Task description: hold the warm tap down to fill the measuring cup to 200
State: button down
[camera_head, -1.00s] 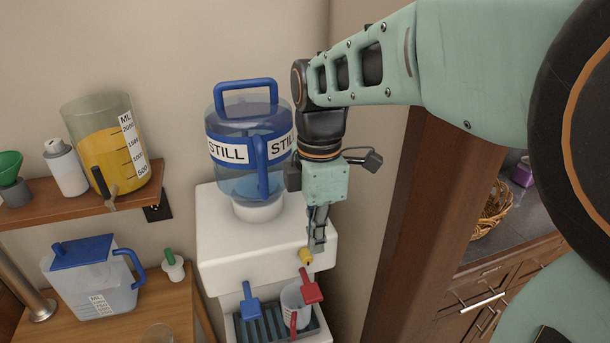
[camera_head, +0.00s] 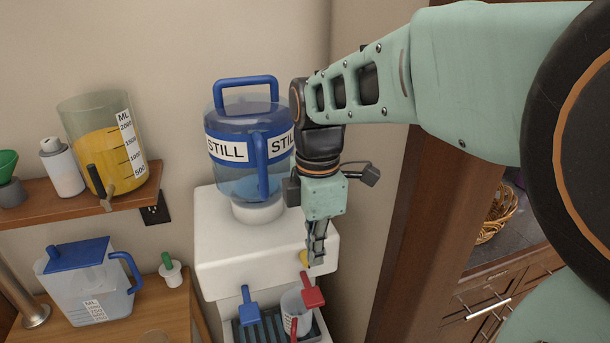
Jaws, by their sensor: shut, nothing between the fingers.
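The white water dispenser (camera_head: 215,262) has a red tap (camera_head: 313,297) at the right and a blue tap (camera_head: 250,308) at the left. A clear measuring cup (camera_head: 290,306) with a red handle stands on the drip tray under the red tap, partly hidden by it. Its water level cannot be made out. My gripper (camera_head: 317,263) points down at the dispenser's front right edge, just above the red tap. Its fingers are shut and empty. Whether they touch the tap is unclear.
A blue STILL water bottle (camera_head: 232,180) stands on the dispenser. A blue-lidded pitcher (camera_head: 95,290) is on the table at left. A wall and wooden post (camera_head: 420,210) stand close on the right.

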aim_at(315, 301)
notch_tip(315, 301, down, 10)
jog(key=b, duration=0.7)
jog(key=shift+s+f+b, duration=0.15)
jog(key=shift+f+b, duration=0.25)
jog(key=shift+b, duration=0.05)
dwell(0.4)
jog(key=shift+f, duration=0.1)
jog(key=f+t+b, duration=0.1)
jog(key=b, duration=0.2)
jog(key=shift+s+f, duration=0.1)
jog(key=shift+f+t+y+b, duration=0.3)
jog(key=shift+t+b, duration=0.3)
jog(key=shift+b, duration=0.45)
jog(key=b, duration=0.1)
jog(key=t+b, duration=0.1)
jog(key=shift+s+d+f+b, duration=0.1)
jog(key=shift+s+b, duration=0.15)
jog(key=shift+b, duration=0.05)
jog(key=f+t+y+b, duration=0.1)
jog(key=t+b, duration=0.1)
jog(key=b, duration=0.4)
jog(key=shift+f+t, duration=0.3)
jog(key=shift+f, duration=0.1)
jog(key=shift+r, duration=0.15)
